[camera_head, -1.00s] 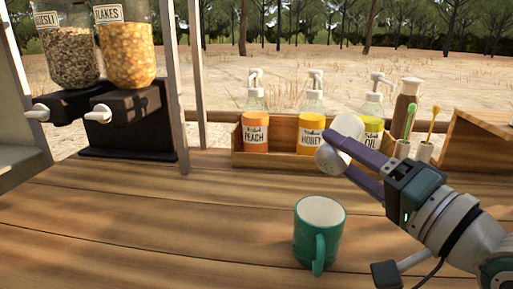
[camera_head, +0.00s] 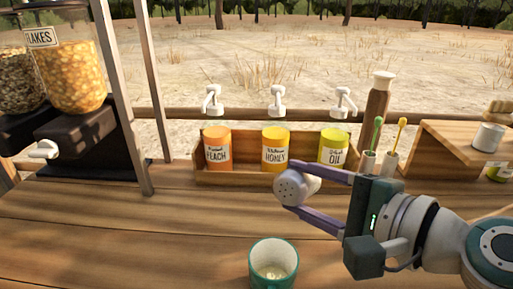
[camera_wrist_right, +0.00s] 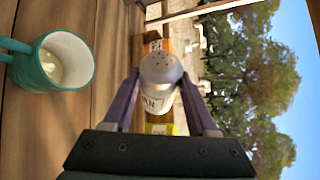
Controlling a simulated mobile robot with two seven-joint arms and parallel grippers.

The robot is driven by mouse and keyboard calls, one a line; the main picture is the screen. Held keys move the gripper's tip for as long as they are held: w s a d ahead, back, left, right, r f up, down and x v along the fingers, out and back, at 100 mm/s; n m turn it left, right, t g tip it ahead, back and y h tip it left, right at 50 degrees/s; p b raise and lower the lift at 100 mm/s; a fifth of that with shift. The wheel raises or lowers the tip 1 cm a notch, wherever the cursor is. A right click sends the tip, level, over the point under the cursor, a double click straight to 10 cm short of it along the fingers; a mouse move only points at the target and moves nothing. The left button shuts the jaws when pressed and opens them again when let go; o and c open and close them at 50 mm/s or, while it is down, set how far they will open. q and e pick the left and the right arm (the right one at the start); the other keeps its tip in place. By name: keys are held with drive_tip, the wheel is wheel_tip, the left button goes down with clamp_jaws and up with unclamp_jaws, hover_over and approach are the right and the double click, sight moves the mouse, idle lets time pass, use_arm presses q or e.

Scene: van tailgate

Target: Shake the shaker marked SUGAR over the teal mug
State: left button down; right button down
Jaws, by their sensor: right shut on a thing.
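My right gripper (camera_head: 290,186) is shut on a pale shaker (camera_head: 291,189). The shaker is tipped, its perforated cap facing the head camera. In the right wrist view the shaker (camera_wrist_right: 160,72) sits between the purple fingers; its label is partly hidden and I cannot read the whole word. The teal mug (camera_head: 273,265) stands upright on the wooden counter, below and slightly left of the shaker in the head view, cut by the bottom edge. The mug (camera_wrist_right: 62,62) shows something pale at its bottom in the wrist view. My left gripper is not in view.
A wooden rack (camera_head: 295,179) of pump bottles labelled PEACH, HONEY and OIL stands behind. Cereal dispensers (camera_head: 70,75) stand at left. A brown bottle (camera_head: 377,105), spoon holders and a wooden stand (camera_head: 450,140) are at right. The counter left of the mug is clear.

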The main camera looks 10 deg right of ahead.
drive_tip(key=r+m+g+p, duration=0.1)
drive_tip(key=m+p, duration=0.1)
drive_tip(key=w+d+r+m+g+y+p, duration=0.1)
drive_tip(key=r+m+p, duration=0.1)
drive_tip(key=p, duration=0.1)
drive_tip(key=w+d+r+m+g+y+p, duration=0.1)
drive_tip(key=m+p, duration=0.1)
drive_tip(key=shift+w+d+r+g+p, duration=0.25)
drive_tip(key=shift+r+g+p, duration=0.15)
drive_tip(key=shift+w+d+r+m+g+y, duration=0.15)
drive_tip(key=shift+m+y, duration=0.2)
drive_tip(key=shift+m, duration=0.1)
drive_tip(key=shift+w+d+r+m+g+y, duration=0.1)
drive_tip(key=shift+r+m+g+y, duration=0.05)
drive_tip(key=shift+m+y, duration=0.25)
drive_tip(key=shift+w+d+r+m+g+y, duration=0.1)
drive_tip(key=shift+r+m+g+y, duration=0.15)
drive_tip(key=shift+m+g, duration=0.25)
